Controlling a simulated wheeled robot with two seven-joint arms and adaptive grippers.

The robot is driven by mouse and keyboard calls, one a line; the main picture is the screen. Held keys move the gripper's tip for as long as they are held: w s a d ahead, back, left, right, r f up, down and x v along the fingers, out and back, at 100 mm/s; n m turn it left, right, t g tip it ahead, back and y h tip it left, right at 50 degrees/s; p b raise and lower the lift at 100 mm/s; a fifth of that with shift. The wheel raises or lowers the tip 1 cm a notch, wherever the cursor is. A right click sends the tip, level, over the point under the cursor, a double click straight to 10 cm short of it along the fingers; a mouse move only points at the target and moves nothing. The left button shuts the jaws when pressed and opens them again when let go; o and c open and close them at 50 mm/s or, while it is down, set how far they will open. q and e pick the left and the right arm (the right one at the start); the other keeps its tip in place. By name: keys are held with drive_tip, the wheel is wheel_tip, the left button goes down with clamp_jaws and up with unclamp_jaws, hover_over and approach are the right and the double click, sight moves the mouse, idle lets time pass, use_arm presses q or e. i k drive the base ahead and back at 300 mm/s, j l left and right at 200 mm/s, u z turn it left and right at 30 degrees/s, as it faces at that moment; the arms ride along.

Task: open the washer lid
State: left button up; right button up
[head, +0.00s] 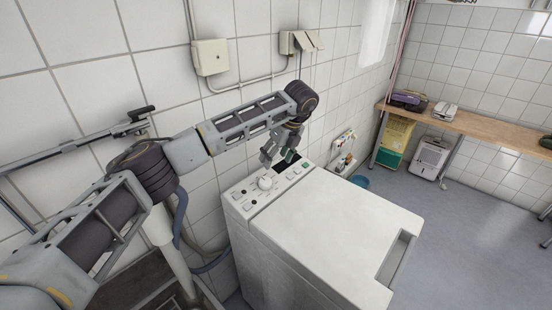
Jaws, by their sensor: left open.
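The white washer (262,262) stands against the tiled wall, below the middle of the head view. Its flat top lid (335,225) is down, with a recessed grip (396,258) at the right front edge. The control panel (268,186) with a round knob and buttons runs along the back by the wall. My left arm reaches in from the left, and my left gripper (278,157) is open above the far part of the control panel. It holds nothing that I can see. I cannot tell whether its fingertips touch the panel. My right gripper does not show.
A sink (185,300) and hoses are left of the washer. Junction boxes (210,57) and pipes run on the wall. A wooden bench (480,122) stands at the far right, with a white appliance (430,157) beneath. The grey floor right of the washer is open.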

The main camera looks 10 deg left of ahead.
sight(353, 244)
drive_tip(key=k, duration=1.5)
